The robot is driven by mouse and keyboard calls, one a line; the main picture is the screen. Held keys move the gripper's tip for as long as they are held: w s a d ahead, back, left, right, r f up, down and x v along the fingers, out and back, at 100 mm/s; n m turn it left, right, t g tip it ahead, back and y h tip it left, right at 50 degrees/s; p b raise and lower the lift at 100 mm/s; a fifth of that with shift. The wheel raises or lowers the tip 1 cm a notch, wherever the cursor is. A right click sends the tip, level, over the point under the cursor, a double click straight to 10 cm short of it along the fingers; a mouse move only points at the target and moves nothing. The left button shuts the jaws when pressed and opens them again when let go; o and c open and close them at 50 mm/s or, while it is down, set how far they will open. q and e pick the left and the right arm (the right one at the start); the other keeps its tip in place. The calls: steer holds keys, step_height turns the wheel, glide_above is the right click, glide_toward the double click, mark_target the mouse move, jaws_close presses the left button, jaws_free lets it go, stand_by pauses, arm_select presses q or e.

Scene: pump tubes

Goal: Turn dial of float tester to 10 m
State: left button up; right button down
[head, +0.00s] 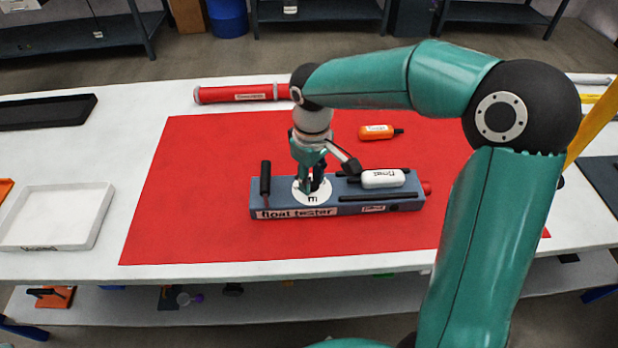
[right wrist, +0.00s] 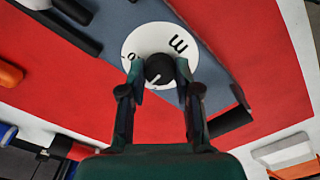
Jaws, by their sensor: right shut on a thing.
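The float tester (head: 276,211) is a blue-grey box with a "float tester" label, lying on the red mat. Its round white dial plate (head: 300,197) carries an "m" and another mark; it also shows in the right wrist view (right wrist: 165,42). At its centre is a black knob (right wrist: 159,70) with a white pointer line. My right gripper (head: 312,190) reaches down over the dial; in the right wrist view its fingers (right wrist: 160,75) stand on both sides of the knob, shut on it. Gripper and knob hide part of the scale, so the setting cannot be read. My left gripper is not in view.
A white float (head: 382,179) lies on the tester's right part, and a black handle (head: 265,178) stands at its left end. An orange float (head: 377,132) and a red tube (head: 240,94) lie behind. A white tray (head: 60,245) is at left. The red mat (head: 190,190) is clear left of the tester.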

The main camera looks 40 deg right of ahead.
mark_target(312, 181)
steer(key=shift+m, duration=1)
steer(key=c, duration=0.8)
jaws_free()
steer(key=shift+r, duration=0.15)
step_height(312, 181, up, 12)
steer(key=shift+f, duration=0.2)
